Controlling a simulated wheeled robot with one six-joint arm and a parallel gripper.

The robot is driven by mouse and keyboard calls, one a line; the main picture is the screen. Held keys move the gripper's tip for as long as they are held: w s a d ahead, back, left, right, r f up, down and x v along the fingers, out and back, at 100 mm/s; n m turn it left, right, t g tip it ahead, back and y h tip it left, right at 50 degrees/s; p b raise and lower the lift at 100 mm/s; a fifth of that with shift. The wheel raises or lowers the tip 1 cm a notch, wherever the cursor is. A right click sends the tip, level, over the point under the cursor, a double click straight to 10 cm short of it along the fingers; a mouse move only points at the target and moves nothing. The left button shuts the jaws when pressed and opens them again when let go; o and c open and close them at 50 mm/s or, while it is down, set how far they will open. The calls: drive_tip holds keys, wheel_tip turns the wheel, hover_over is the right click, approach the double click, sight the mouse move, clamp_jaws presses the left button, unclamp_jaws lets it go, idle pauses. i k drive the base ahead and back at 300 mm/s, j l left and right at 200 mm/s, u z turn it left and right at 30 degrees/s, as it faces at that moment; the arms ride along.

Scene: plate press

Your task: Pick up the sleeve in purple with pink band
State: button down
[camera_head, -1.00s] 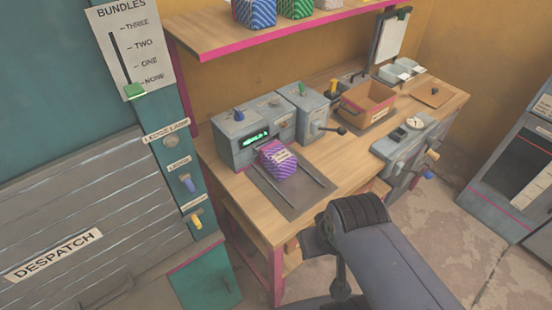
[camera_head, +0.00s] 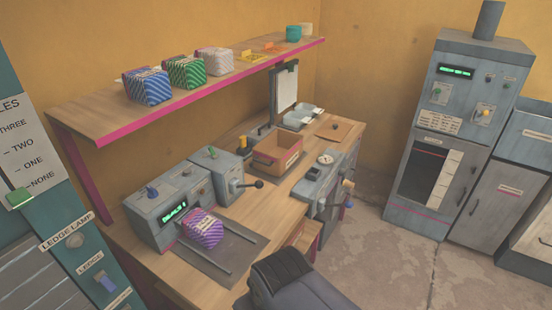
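The purple sleeve (camera_head: 203,228) has slanted stripes and a pale label on top. It lies on a dark mat (camera_head: 245,242) on the bench, close in front of a grey machine (camera_head: 150,217) with a green display. Part of my arm (camera_head: 290,285) shows at the bottom edge, to the lower right of the sleeve. My gripper is out of the picture, so its opening and distance from the sleeve do not show.
Above the bench, a pink-edged shelf (camera_head: 110,127) holds blue (camera_head: 147,86), green (camera_head: 184,72) and whitish (camera_head: 214,61) bundles. An open box (camera_head: 277,157) and a lever unit (camera_head: 217,172) stand on the bench. Tall grey cabinets (camera_head: 432,150) stand at right; floor between is open.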

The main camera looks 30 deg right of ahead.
sight(198, 226)
drive_tip(key=i+l+u, duration=0.15)
drive_tip(key=l+u, duration=0.15)
drive_tip(key=l, duration=0.15)
drive_tip(key=i+l+u, duration=0.1)
drive_tip(key=l+u, duration=0.2)
drive_tip(key=l, duration=0.15)
drive_tip(key=i+l+u, duration=0.1)
drive_tip(key=l+u, duration=0.15)
drive_tip(key=l, duration=0.25)
